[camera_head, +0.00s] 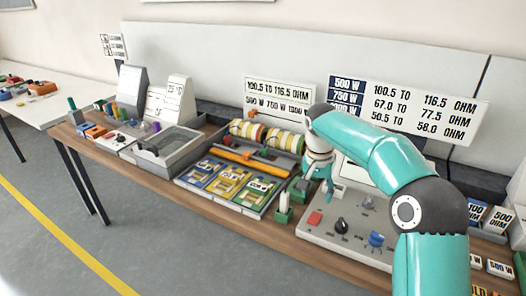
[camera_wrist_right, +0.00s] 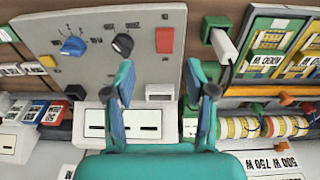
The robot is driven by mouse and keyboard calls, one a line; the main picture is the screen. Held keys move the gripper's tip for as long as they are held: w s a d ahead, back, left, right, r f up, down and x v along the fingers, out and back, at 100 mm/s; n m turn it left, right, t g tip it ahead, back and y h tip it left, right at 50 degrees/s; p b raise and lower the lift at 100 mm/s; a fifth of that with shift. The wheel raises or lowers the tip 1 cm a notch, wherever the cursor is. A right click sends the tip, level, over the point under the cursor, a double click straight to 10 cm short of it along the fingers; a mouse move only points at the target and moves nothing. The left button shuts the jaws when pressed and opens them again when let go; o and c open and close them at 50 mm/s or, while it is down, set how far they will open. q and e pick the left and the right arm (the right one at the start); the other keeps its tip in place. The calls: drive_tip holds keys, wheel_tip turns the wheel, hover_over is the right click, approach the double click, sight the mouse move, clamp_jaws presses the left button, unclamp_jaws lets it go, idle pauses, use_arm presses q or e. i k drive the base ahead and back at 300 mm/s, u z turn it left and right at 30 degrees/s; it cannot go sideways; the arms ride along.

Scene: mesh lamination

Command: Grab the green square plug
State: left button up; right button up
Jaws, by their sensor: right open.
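A green square plug (camera_head: 283,215) with a pale upright part stands at the front edge of the table, between the coloured cards and the control panel. In the right wrist view the green square plug (camera_wrist_right: 213,27) shows at the top, right of centre, with its pale part and a dark cable beside it. My right gripper (camera_head: 318,178) is above the panel's left side, up and to the right of the plug. In the wrist view its teal fingers (camera_wrist_right: 160,82) are spread with nothing between them, apart from the plug. My left gripper is not in view.
The grey control panel (camera_head: 342,226) has a red switch (camera_head: 315,218), a black knob and a blue knob (camera_head: 376,239). Cards (camera_head: 228,184) lie left of the plug, with striped rolls (camera_head: 284,142) behind. Resistance signs stand at the back.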

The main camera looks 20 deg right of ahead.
sight(264, 152)
drive_tip(key=i, duration=1.4)
